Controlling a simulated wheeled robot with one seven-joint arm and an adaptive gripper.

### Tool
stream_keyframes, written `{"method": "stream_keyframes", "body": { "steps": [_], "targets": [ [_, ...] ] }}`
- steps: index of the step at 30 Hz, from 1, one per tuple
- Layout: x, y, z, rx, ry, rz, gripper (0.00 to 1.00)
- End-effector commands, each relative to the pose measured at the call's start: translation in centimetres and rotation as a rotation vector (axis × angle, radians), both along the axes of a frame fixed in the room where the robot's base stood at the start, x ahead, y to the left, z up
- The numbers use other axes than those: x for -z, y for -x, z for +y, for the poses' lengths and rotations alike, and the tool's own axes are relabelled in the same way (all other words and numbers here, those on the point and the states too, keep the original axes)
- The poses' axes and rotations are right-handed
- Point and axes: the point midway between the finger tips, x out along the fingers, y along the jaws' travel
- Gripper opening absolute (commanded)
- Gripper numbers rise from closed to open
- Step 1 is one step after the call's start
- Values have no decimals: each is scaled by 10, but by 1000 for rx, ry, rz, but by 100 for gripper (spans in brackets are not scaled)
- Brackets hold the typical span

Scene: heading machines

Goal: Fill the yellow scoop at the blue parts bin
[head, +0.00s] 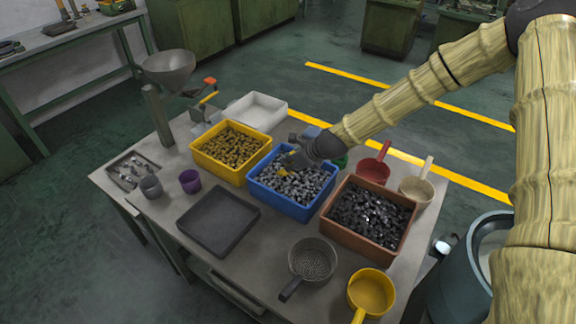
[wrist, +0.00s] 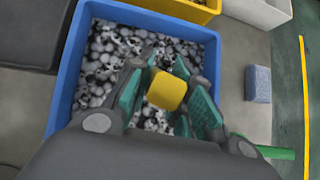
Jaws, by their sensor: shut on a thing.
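The blue parts bin (head: 318,207) stands in the middle of the table, full of small silvery-grey parts. It also shows in the wrist view (wrist: 211,48). My gripper (head: 293,163) reaches down into it from above. Its fingers (wrist: 166,92) are shut on a yellow piece (wrist: 168,90), which looks like the handle end of the yellow scoop. A bit of yellow (head: 284,173) also shows at the fingertips in the head view, low over the parts. The scoop's bowl is hidden, so I cannot tell whether it is in the parts or holds any.
A yellow bin (head: 237,173) of brassy parts stands left and a brown bin (head: 340,232) of dark parts right. A black tray (head: 218,221), a strainer (head: 312,262) and a yellow pan (head: 371,292) lie in front. Red (head: 374,170) and cream (head: 416,189) pans stand right.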

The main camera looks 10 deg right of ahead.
Motion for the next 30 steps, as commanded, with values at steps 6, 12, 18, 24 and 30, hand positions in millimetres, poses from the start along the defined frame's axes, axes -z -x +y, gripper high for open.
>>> {"method": "stream_keyframes", "body": {
  "steps": [6,12,18,24,30],
  "targets": [
    [8,2,-2,1,-26,-42,0],
    [9,4,-3,1,-46,-83,0],
    [11,6,-4,1,-67,-118,0],
    [12,8,-4,1,-87,-154,0],
    [13,9,-6,1,-105,-194,0]
  ]
}}
